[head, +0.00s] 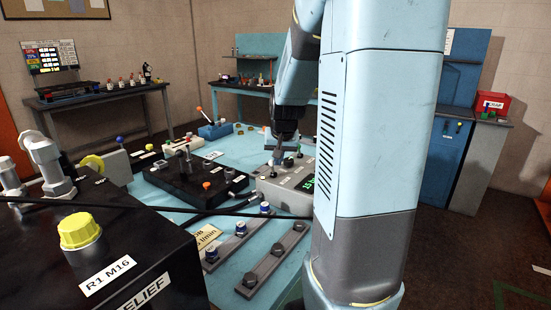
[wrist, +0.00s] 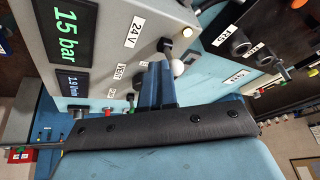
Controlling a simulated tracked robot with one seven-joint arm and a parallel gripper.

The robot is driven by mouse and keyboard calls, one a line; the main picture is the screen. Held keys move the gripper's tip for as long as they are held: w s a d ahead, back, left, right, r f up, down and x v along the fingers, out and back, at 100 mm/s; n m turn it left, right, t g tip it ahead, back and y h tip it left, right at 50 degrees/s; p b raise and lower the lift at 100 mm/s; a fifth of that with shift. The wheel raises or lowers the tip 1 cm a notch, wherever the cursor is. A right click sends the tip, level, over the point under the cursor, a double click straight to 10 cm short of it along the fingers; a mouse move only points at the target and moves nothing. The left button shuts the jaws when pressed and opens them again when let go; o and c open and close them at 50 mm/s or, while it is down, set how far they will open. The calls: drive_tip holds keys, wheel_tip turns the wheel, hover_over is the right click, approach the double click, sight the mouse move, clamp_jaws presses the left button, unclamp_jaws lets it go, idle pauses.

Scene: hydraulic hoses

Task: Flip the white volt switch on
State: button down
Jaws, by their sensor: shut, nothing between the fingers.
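The white volt switch shows in the wrist view as a white ball tip (wrist: 177,68), near the 24 V label (wrist: 135,32) on the pale control box (wrist: 100,50). My gripper (wrist: 158,68) is shut and empty, with its fingertips right beside the ball, on its left in the picture. Whether they touch is unclear, and the switch's lever is mostly hidden behind the fingers. In the head view my gripper (head: 279,157) is over the far part of the control box (head: 285,197), partly blocked by my arm.
A black block with levers (head: 195,185) stands left of the control box on the light-blue table (head: 160,212). Metal bars with blue-capped fittings (head: 238,235) lie in front. A black unit with a yellow knob (head: 80,232) is nearest. In the wrist view a red button (wrist: 108,113) is left of my fingers.

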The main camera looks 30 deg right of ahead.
drive_tip(key=shift+f, duration=0.1)
idle(0.3)
drive_tip(key=shift+w+d+f, duration=0.35)
drive_tip(key=shift+d+f, duration=0.05)
drive_tip(key=shift+d, duration=0.15)
drive_tip(key=shift+s+d+r, duration=0.15)
drive_tip(key=shift+s+d, duration=0.05)
drive_tip(key=shift+d, duration=0.1)
drive_tip(key=s+d+r, duration=0.1)
drive_tip(key=s+d, duration=0.1)
drive_tip(key=shift+d+r, duration=0.3)
drive_tip(key=shift+r, duration=0.05)
drive_tip(key=v, duration=0.9)
drive_tip(key=shift+a, duration=0.1)
